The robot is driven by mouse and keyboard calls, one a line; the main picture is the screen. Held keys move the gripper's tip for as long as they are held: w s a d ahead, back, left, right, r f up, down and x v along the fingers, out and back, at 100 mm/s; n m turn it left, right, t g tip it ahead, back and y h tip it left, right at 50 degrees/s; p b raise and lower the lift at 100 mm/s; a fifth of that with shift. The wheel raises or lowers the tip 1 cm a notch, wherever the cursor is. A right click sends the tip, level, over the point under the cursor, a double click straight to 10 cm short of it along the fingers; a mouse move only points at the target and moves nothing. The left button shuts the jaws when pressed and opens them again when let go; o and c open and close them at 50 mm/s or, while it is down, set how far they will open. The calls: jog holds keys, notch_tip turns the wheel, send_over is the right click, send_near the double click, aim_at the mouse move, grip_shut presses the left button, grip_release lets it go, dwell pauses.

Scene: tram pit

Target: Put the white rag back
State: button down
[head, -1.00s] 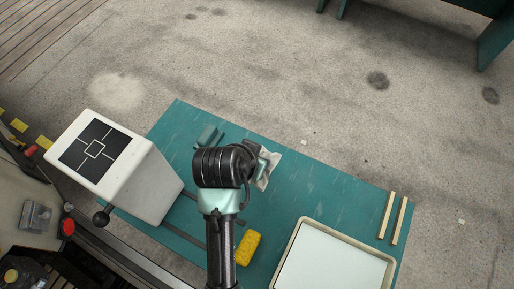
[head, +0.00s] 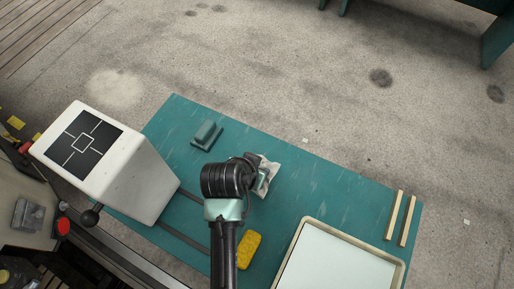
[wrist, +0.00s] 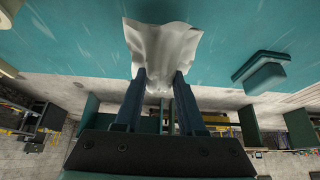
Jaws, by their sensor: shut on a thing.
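The white rag (head: 270,174) is crumpled and partly hidden behind my gripper (head: 260,181) in the head view. In the wrist view the rag (wrist: 162,45) hangs between and beyond the two dark fingers of my gripper (wrist: 160,80), which are shut on it. The rag is at the teal table (head: 330,195), right of a teal block on a flat base (head: 207,135). That block also shows at the right of the wrist view (wrist: 262,72). I cannot tell whether the rag touches the tabletop.
A yellow sponge (head: 249,250) lies near my arm. A pale-rimmed tray (head: 291,246) is at the front right, with two wooden strips (head: 400,218) beyond it. A white box with a black panel (head: 110,165) stands left. The table's back middle is clear.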

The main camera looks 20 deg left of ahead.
notch_tip(320, 180, down, 5)
jog(key=shift+r+p, duration=0.1)
jog(key=shift+p, duration=0.35)
jog(key=c, duration=0.5)
grip_release()
jog(key=shift+f+b, duration=0.4)
jog(key=shift+b, duration=0.2)
jog(key=a+v, duration=0.1)
jog(key=v, duration=1.2)
jog(key=shift+r, duration=0.1)
